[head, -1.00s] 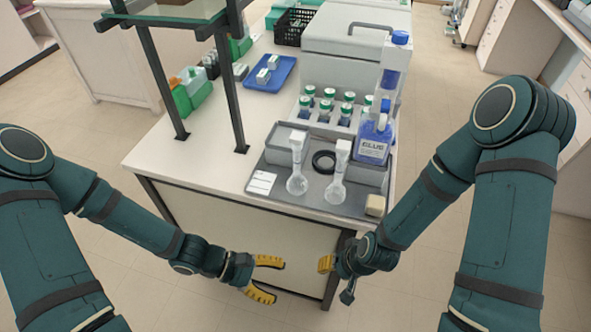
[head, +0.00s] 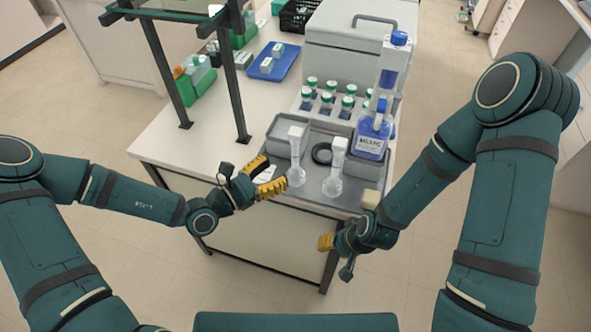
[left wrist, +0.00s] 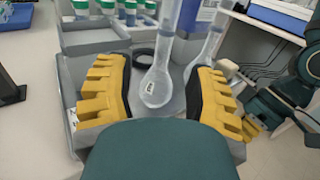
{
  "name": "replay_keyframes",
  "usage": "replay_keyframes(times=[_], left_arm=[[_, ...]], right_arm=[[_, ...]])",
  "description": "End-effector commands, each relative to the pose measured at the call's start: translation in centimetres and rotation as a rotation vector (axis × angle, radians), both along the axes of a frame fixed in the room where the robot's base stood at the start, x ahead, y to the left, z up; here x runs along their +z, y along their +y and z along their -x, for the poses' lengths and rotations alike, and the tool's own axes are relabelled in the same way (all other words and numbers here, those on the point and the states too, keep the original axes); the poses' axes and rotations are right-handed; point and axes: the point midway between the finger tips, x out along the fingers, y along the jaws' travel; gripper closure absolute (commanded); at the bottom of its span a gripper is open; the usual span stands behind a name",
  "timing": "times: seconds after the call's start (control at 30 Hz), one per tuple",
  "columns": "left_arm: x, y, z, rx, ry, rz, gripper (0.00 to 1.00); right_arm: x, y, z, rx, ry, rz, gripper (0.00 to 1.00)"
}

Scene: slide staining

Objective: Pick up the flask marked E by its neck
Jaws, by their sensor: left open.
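Two clear long-necked flasks stand upright on the grey tray (head: 308,196) in the head view, a left flask (head: 296,176) and a right flask (head: 332,186). The left flask also shows in the left wrist view (left wrist: 156,88) with a small label on its bulb; I cannot read the letter. The right flask is partly behind it there (left wrist: 207,48). My left gripper (head: 270,177) is open, just left of the left flask in the head view. In the left wrist view its fingers (left wrist: 159,75) stand either side of the bulb, apart from it. My right gripper (head: 327,242) is low by the table's front edge.
A black ring (head: 322,153) lies behind the flasks. A blue bottle (head: 371,142) and a tan block (head: 370,199) are to the right. Green-capped bottles (head: 328,98) stand behind. A dark shelf frame (head: 238,95) rises at the left.

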Motion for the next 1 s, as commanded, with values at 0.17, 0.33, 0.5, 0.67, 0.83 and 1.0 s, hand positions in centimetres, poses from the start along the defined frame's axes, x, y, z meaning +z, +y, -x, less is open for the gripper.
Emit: replay_keyframes(times=[0.17,0.33,0.5,0.67,0.83,1.0], left_arm=[[0.0,-1.3,-0.9,-0.001,0.001,0.001,0.45],[-0.1,-2.5,-1.6,-0.003,0.001,0.002,0.45],[-0.3,-4.6,-3.1,-0.003,0.001,0.002,0.45],[-0.3,-5.6,-3.9,-0.002,0.001,0.0,0.45],[-0.2,-5.6,-4.0,-0.001,0.001,-0.001,0.45],[-0.2,-5.6,-3.9,-0.001,0.001,-0.001,0.74]], right_arm=[[-0.1,0.0,0.1,0.002,0.002,0.0,0.53],[-0.3,0.0,0.1,0.002,0.002,0.0,0.53],[-0.7,0.0,0.2,0.004,0.005,-0.001,0.53],[-0.8,0.1,0.3,0.006,0.006,-0.002,0.53],[-0.7,0.1,0.3,0.006,0.006,-0.002,0.53],[-0.7,0.1,0.3,0.005,0.005,-0.001,0.53]])
